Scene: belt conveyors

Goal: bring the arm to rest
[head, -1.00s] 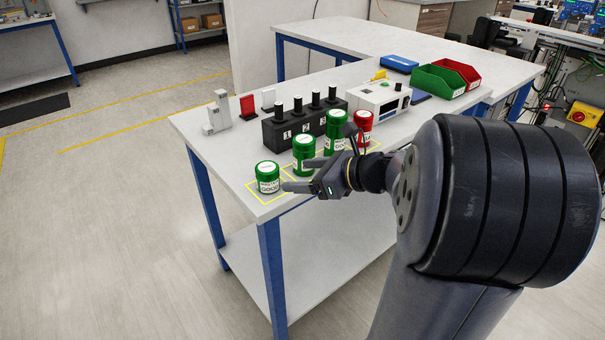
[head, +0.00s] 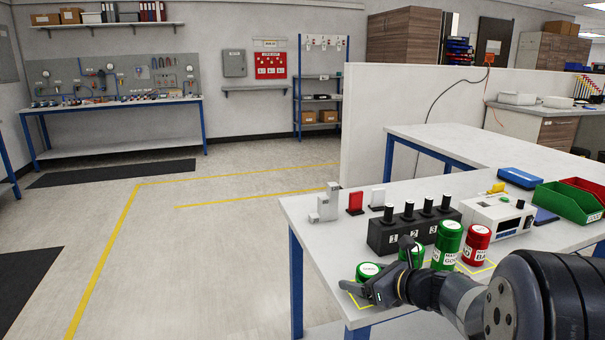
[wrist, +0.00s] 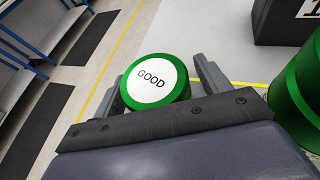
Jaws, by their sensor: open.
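My gripper (head: 358,284) is open at the front left corner of the white workbench (head: 318,238), beside the leftmost green jar (head: 368,270). In the wrist view this jar's white lid label (wrist: 150,79) reads GOOD and shows between the two spread fingers (wrist: 160,78); I cannot tell whether they touch it. A second green jar (head: 416,256) stands partly hidden behind my gripper. A taller-looking green jar (head: 447,246) and a red jar (head: 475,246) stand to the right.
A black block (head: 410,230) with numbered slots and several black-topped posts stands behind the jars. A white instrument (head: 497,214), green bin (head: 567,202) and red bin (head: 586,190) are farther right. Open floor (head: 220,240) lies left of the bench.

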